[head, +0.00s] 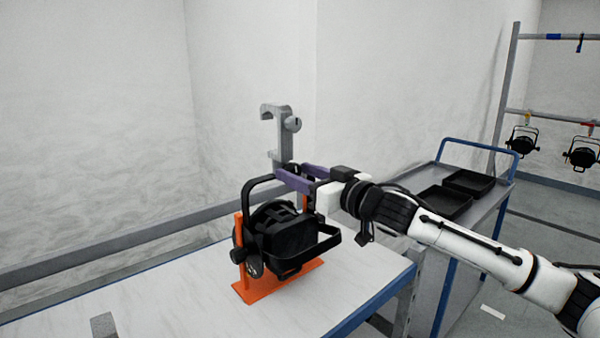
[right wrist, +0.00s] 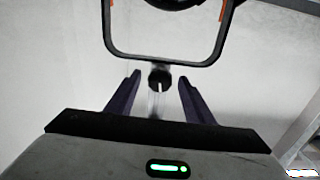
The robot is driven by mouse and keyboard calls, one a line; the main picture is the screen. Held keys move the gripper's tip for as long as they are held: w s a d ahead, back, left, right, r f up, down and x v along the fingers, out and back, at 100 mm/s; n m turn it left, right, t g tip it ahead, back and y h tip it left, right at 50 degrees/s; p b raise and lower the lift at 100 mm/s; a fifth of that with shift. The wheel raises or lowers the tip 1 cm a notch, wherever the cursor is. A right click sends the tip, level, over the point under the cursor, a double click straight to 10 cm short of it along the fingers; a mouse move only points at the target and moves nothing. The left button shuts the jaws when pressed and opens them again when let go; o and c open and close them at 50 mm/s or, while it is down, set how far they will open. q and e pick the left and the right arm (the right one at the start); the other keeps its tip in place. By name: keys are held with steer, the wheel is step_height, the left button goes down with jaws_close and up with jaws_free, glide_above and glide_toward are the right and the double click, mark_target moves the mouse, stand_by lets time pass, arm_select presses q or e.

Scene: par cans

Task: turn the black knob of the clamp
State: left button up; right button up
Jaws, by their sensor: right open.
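A black par can (head: 285,232) with a black yoke stands in an orange stand (head: 262,288) on the table. A grey hook clamp (head: 281,140) rises upright from the top of the yoke. My right gripper (head: 284,171) is open at the clamp's base, its purple fingers pointing left. In the right wrist view the black knob (right wrist: 160,78) lies between the tips of the open right gripper (right wrist: 159,80), with a gap on each side. In the head view the fingers mostly hide the knob. My left gripper is out of view.
The white table (head: 160,300) has bare room left of the stand. A grey trolley with a blue handle (head: 480,143) and black trays (head: 445,201) stands at the right. More lamps (head: 522,145) hang from a rack behind it. A pale wall is behind the clamp.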

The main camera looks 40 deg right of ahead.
steer(key=c, duration=1.1)
steer(key=shift+o, duration=0.2)
steer(key=n, duration=0.4)
steer(key=shift+n, duration=0.3)
steer(key=n, duration=0.3)
steer(key=shift+n, duration=0.4)
steer(key=n, duration=1.3)
steer(key=shift+n, duration=0.3)
